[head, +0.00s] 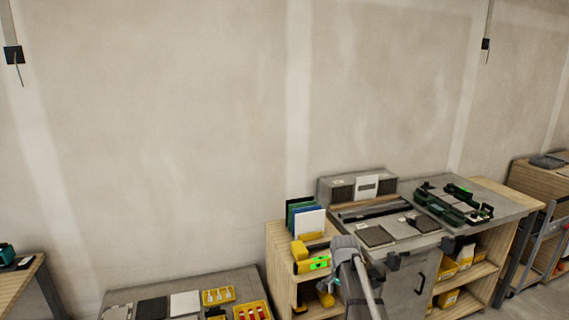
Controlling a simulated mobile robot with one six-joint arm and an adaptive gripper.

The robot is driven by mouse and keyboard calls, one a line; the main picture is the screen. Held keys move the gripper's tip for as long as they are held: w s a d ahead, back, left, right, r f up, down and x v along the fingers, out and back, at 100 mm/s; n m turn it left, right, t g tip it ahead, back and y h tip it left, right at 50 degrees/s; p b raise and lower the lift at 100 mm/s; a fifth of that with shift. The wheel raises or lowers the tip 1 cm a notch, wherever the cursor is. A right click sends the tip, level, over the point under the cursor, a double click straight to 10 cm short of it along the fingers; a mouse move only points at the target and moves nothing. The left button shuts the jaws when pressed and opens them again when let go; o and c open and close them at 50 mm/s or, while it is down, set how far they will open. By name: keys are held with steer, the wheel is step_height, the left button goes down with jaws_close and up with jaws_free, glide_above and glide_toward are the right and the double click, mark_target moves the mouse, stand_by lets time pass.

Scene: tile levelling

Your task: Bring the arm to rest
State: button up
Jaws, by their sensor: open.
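Part of my arm (345,252) rises from the bottom edge in the head view, right of the middle. Its grey rounded joint is in front of the gap between a wooden shelf unit (283,252) and a grey workbench (405,248). No held object can be seen.
A green-cornered frame (453,203) and a dark tile (376,236) lie on the workbench. A low table (190,284) holds tiles and yellow trays.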

steer(key=s+f+n+b, duration=0.2)
steer(key=s+n, duration=0.2)
steer(key=s, duration=0.5)
steer(key=s+f+n+b, duration=0.1)
steer(key=s+f+n, duration=0.1)
steer(key=s+n, duration=0.3)
steer(key=shift+s+a+b, duration=0.25)
steer(key=shift+s+b, duration=0.1)
steer(key=shift+s, duration=2.05)
steer(key=shift+f, duration=0.1)
